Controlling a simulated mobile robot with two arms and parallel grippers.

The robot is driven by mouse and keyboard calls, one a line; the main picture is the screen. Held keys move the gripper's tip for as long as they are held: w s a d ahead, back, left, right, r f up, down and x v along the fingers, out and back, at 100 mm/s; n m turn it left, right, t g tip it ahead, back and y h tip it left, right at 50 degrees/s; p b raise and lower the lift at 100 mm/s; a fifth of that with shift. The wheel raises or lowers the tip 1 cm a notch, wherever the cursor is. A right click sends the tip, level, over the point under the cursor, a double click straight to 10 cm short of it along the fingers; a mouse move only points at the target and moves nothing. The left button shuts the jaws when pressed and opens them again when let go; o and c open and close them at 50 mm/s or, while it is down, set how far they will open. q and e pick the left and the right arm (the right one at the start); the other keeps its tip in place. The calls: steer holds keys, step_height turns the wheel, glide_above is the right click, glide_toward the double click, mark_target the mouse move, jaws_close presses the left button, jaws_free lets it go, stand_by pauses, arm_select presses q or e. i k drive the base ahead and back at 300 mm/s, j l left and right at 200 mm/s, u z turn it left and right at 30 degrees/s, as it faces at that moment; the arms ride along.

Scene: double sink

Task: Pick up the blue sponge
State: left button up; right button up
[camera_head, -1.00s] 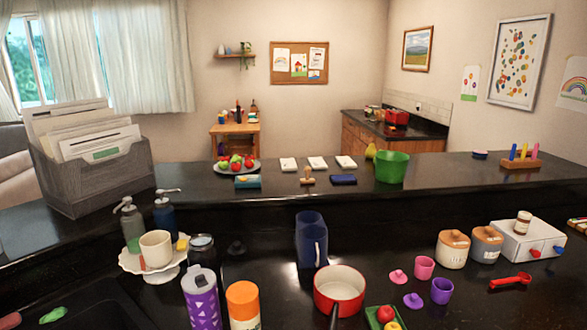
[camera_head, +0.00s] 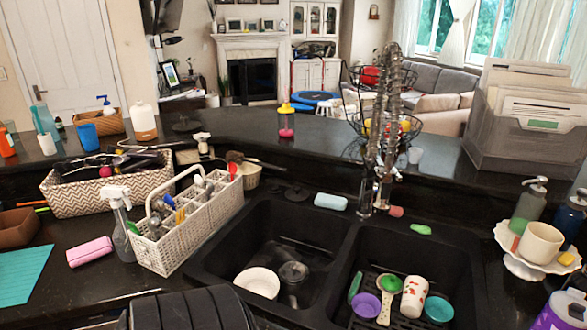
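A light blue block with rounded edges (camera_head: 332,202), which looks like the blue sponge, lies on the dark ledge behind the double sink (camera_head: 345,245), to the left of the tall faucet (camera_head: 380,150). Nothing covers it. Neither of my grippers shows in this view, so their distance from the sponge and their opening cannot be seen.
A white cutlery basket (camera_head: 192,225) stands left of the sink. The sink holds a white bowl (camera_head: 258,282), a purple bowl (camera_head: 367,305) and a patterned cup (camera_head: 413,297). A pink block (camera_head: 90,252) and a spray bottle (camera_head: 118,215) are farther left.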

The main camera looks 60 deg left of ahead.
mark_target(322, 200)
steer(key=u, duration=1.7)
steer(key=j, duration=0.1)
